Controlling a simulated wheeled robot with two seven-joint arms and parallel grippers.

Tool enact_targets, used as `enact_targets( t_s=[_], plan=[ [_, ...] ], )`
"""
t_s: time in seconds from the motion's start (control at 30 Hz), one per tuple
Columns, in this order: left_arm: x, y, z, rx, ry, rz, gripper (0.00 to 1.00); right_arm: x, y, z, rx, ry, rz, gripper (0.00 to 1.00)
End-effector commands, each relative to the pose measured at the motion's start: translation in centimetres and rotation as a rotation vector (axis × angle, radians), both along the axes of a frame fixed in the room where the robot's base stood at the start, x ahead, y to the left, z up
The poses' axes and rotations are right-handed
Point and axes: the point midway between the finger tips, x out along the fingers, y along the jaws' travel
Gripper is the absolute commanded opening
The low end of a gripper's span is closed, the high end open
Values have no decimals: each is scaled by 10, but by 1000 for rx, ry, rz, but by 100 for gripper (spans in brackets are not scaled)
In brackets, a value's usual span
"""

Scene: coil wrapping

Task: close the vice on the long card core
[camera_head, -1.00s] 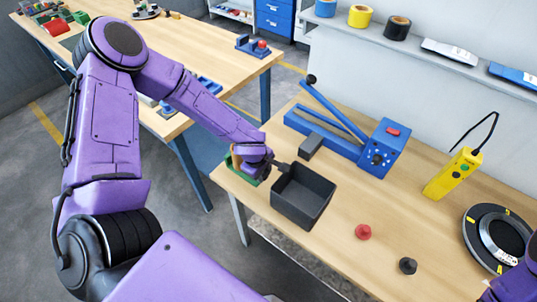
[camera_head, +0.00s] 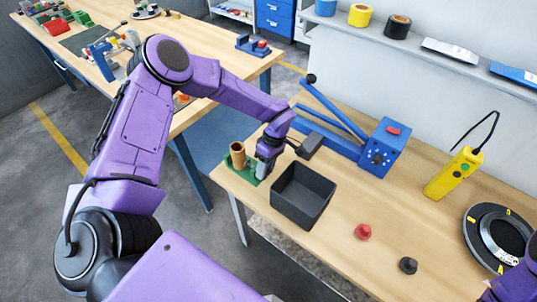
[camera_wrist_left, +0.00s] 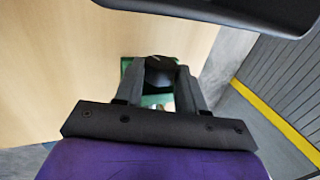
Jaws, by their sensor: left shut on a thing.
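The long card core (camera_head: 237,154) is a brown tube standing upright in the green vice (camera_head: 246,176) at the bench's left front edge. My left gripper (camera_head: 263,170) points down at the vice, just right of the core. In the left wrist view, the left gripper (camera_wrist_left: 162,72) is shut on a dark, rounded part of the vice (camera_wrist_left: 159,77), with green of the vice around it. The core does not show clearly in that view. How closely the vice jaws meet the core cannot be told. My right gripper is out of view; only a bit of purple arm shows at the lower right.
A dark open bin (camera_head: 302,196) stands right beside the left gripper. Behind are a blue lever machine (camera_head: 381,148) and a grey block (camera_head: 312,142). A red knob (camera_head: 363,231), a black knob (camera_head: 408,265) and a yellow device (camera_head: 453,174) stand to the right.

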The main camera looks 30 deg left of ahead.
Motion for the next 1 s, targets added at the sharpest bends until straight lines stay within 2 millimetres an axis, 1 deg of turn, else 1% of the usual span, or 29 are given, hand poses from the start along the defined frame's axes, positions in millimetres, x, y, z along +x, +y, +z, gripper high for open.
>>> enact_targets(
  t_s=[0.13,0.17,0.2,0.47,0.57,0.63,0.73,0.8,1.0],
  plan=[
    [1,-1,0,-1,-2,-3,20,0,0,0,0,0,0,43],
    [1,-1,0,-1,-2,-3,46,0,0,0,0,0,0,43],
    [1,-1,0,-1,-3,-3,53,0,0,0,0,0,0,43],
    [0,0,0,-1,-8,-2,53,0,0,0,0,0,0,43],
    [-4,1,3,-11,-91,-1,53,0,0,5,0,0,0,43],
    [-6,1,2,-18,-189,-3,53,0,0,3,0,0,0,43],
    [-8,1,2,-24,-292,-4,53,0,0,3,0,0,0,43],
    [-8,0,2,-27,-323,-2,53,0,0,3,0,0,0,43],
    [-8,0,2,-25,-325,-2,53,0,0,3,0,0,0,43]
  ],
)
